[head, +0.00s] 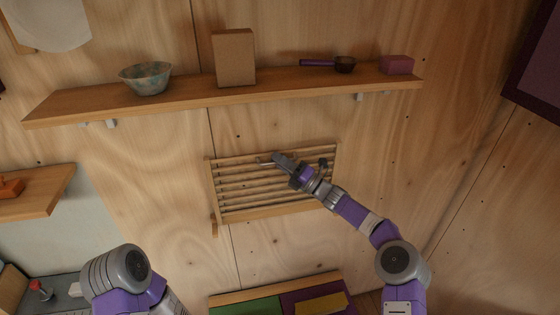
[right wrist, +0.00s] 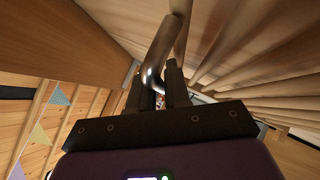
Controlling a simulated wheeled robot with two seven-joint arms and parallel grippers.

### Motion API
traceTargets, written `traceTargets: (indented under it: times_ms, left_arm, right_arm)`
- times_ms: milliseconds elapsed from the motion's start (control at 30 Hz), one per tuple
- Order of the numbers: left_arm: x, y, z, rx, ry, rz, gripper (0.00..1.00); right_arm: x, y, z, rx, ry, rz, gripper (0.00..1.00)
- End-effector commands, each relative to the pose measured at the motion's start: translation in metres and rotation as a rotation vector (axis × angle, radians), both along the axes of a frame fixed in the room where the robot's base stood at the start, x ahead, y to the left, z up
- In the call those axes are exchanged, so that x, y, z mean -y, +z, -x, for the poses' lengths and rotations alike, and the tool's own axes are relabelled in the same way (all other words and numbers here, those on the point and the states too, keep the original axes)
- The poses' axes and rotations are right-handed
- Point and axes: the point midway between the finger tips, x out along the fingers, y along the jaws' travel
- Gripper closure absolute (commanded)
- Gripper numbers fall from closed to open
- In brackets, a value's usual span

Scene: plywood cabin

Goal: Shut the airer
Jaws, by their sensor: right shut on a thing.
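The airer (head: 262,211) is a wooden frame with several parallel rungs, mounted on the plywood wall below the long shelf. How far it stands out from the wall is hard to tell. My right gripper (head: 273,160) is at its upper edge, left of the middle. In the right wrist view the gripper (right wrist: 158,82) is shut on a curved metal handle (right wrist: 160,45), and the airer's rungs (right wrist: 240,50) run along the right. My left gripper is out of view; only a part of my left arm shows at the lower left.
A long shelf (head: 190,99) above the airer bears a bowl (head: 146,78), a box (head: 233,57), a purple-handled pan (head: 343,65) and a purple block (head: 397,64). A smaller shelf (head: 40,196) is at the left. Below are green and purple panels (head: 245,307). The wall right of the airer is bare.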

Motion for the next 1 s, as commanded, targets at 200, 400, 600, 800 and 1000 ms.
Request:
traceTargets:
  times_ms: [200, 400, 600, 800, 1000]
  left_arm:
    - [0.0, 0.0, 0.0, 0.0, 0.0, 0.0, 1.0]
    - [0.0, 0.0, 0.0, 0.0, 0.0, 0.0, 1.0]
    - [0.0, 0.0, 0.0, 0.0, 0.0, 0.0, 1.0]
    - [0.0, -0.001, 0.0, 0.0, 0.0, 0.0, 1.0]
    - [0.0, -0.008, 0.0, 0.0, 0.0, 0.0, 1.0]
  right_arm:
    - [0.001, 0.001, -0.001, 0.0, -0.004, -0.003, 0.77]
    - [0.0, 0.0, -0.001, -0.002, -0.005, -0.001, 0.64]
    - [0.0, -0.002, -0.001, -0.004, -0.004, 0.001, 0.64]
    - [0.002, -0.004, -0.001, -0.007, -0.005, 0.003, 0.64]
    - [0.021, -0.011, 0.01, -0.003, -0.006, 0.001, 0.64]
